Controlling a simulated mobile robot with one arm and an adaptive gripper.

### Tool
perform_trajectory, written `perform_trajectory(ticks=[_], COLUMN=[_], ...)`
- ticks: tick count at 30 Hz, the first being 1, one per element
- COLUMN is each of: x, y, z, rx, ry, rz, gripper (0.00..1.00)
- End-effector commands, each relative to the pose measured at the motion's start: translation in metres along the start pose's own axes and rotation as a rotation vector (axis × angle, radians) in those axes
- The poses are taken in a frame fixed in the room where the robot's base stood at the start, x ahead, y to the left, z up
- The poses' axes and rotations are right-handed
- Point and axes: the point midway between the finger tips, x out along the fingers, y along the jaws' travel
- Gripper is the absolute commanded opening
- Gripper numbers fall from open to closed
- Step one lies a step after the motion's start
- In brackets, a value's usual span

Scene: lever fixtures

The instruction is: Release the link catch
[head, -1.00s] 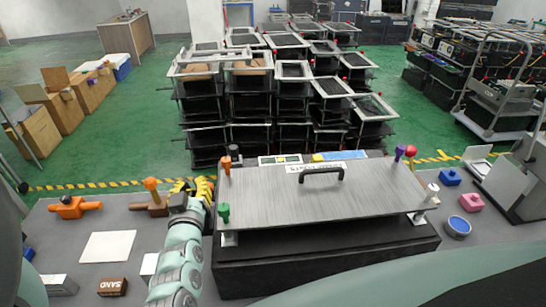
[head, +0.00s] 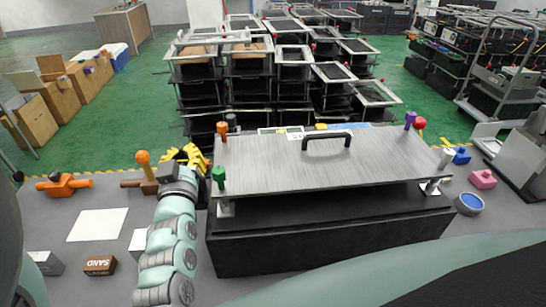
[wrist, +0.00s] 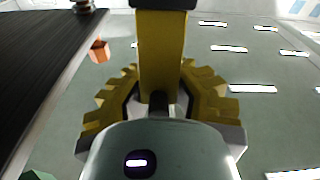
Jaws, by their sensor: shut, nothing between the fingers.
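I cannot tell which part is the link catch. My yellow gripper (head: 188,154) is just left of the plate's left edge, shut and empty. In the wrist view its yellow fingers (wrist: 162,50) are together, apart from the orange peg (wrist: 99,51).
On the bench left are an orange valve-like fixture (head: 62,185), a brown fixture with an orange ball (head: 144,158), a white sheet (head: 97,225) and a SAND block (head: 99,265).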

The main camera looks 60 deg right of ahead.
Motion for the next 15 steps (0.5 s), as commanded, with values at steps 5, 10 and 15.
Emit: perform_trajectory(ticks=[5,10,15], x=[-0.006,-0.011,-0.015], y=[-0.003,-0.003,-0.002], z=[0.01,0.009,0.006], rx=[0.001,-0.002,-0.002], ry=[0.059,0.139,0.201], rz=[0.01,0.027,0.04], gripper=[0.0,0.0,0.0])
